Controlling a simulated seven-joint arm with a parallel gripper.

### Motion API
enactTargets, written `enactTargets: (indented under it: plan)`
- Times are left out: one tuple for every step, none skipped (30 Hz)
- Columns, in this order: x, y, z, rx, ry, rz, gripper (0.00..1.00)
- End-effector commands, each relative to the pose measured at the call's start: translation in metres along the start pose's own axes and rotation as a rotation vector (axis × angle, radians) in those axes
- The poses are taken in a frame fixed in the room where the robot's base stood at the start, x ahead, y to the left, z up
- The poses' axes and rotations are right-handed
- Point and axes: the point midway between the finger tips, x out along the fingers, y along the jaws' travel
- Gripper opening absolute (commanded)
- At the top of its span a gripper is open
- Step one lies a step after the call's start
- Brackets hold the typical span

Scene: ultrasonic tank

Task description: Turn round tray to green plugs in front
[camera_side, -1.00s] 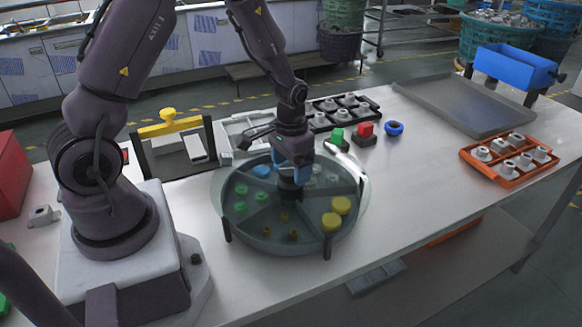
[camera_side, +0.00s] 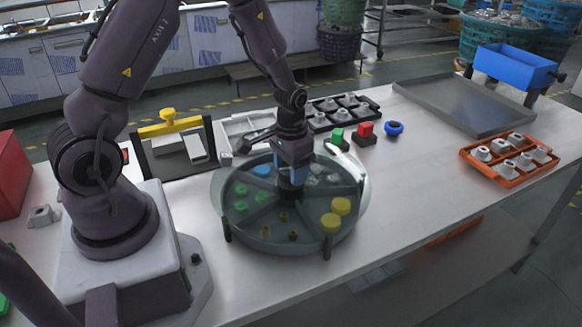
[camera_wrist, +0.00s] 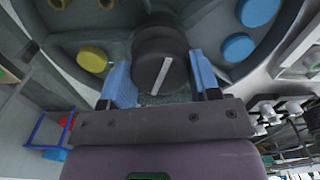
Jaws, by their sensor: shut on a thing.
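The round tray (camera_side: 297,245) has divided compartments under a clear rim, and a dark central knob (camera_wrist: 158,60) with a white line on top. In the side view, green plugs (camera_side: 241,207) lie at its left, small brass plugs (camera_side: 283,217) at the front, yellow plugs (camera_side: 331,222) at the front right, pale plugs (camera_side: 316,169) at the back right and a blue plug (camera_side: 262,171) at the back left. My gripper (camera_side: 291,178) points down at the tray's middle. In the wrist view its blue fingers (camera_wrist: 162,88) are shut on the knob, one on each side.
Behind the tray stand a black rack (camera_side: 343,108), a green block (camera_side: 338,138), a red block (camera_side: 365,129) and a blue ring (camera_side: 394,128). An orange rack (camera_side: 509,160) lies at the right. A yellow-handled frame (camera_side: 170,129) stands back left.

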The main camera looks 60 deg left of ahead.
Motion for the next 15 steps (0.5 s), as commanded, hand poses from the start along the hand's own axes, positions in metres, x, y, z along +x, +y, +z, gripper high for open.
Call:
enactTargets:
  plan:
    - [-0.0004,0.0,0.0001,0.01,0.0,0.0,0.14]
    - [-0.0004,-0.0001,0.0001,0.016,0.0,0.0,0.14]
    - [-0.0005,-0.0001,0.0001,0.025,0.0,0.0,0.14]
    - [-0.0005,-0.0001,0.0001,0.034,0.0,0.0,0.14]
    - [-0.0005,-0.0001,0.0001,0.044,0.0,0.0,0.14]
    - [-0.0005,0.0,0.0001,0.058,0.0,0.0,0.14]
    - [-0.0005,0.0001,0.0001,0.069,0.0,0.001,0.14]
    - [-0.0005,0.0002,0.0002,0.082,0.0,0.001,0.14]
    - [-0.0005,0.0002,0.0002,0.1,0.0,0.0,0.14]
    - [-0.0006,0.0002,0.0002,0.113,0.0,0.0,0.14]
    - [-0.0006,0.0002,0.0002,0.128,0.0,0.0,0.14]
    - [-0.0006,0.0002,0.0002,0.147,0.0,0.0,0.14]
    - [-0.0006,0.0001,0.0002,0.161,0.0,0.0,0.14]
    - [-0.0006,0.0001,0.0003,0.177,0.0,0.0,0.14]
    - [-0.0006,0.0001,0.0003,0.197,0.0,0.0,0.14]
